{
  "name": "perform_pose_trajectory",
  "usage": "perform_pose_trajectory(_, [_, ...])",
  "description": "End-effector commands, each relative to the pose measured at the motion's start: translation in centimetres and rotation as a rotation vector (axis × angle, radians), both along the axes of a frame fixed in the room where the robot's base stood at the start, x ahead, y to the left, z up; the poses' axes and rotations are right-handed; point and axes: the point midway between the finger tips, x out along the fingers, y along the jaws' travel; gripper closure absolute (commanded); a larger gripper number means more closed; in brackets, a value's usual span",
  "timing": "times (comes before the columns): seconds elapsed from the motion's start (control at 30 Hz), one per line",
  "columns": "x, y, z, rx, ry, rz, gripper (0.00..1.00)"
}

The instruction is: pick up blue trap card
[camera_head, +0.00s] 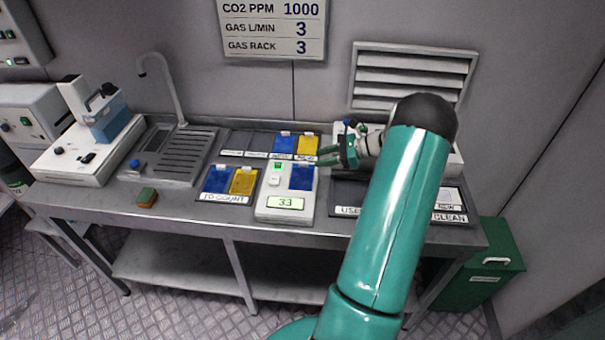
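Blue trap cards show in three places in the head view. One blue card (217,179) lies in the tray marked TO COUNT, left of a yellow card (243,181). Another blue card (301,178) lies on the right part of the white counting device (272,203), whose display reads 33. A third blue card (284,141) is in the back tray beside a yellow card (308,144). My gripper (323,156) is above the bench, just right of and behind the device card, pointing left. Its fingers look apart, with nothing visible between them.
A sink (180,155) with a tap and a white instrument (85,150) stand at left. A sponge (147,197) lies near the front edge. My arm partly hides the right-hand tray marked CLEAN (455,207). A green bin (490,263) stands at right.

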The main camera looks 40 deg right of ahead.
Motion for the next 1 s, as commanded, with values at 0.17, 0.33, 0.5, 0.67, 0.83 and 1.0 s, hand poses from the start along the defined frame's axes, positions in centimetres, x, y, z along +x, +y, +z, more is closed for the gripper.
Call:
perform_pose_trajectory(0.17, [0.9, 0.7, -0.5, 0.000, 0.001, -0.001, 0.62])
perform_pose_trajectory(0.33, [2.3, 1.9, -1.3, 0.001, 0.001, 0.003, 0.62])
perform_pose_trajectory(0.5, [4.1, 3.2, -2.3, 0.000, 0.000, 0.001, 0.62])
perform_pose_trajectory(0.67, [4.6, 3.6, -2.5, -0.002, 0.000, -0.001, 0.62])
perform_pose_trajectory(0.83, [4.5, 3.5, -2.5, -0.002, 0.000, -0.001, 0.72])
perform_pose_trajectory(1.0, [4.5, 3.5, -2.5, -0.002, 0.001, -0.001, 1.00])
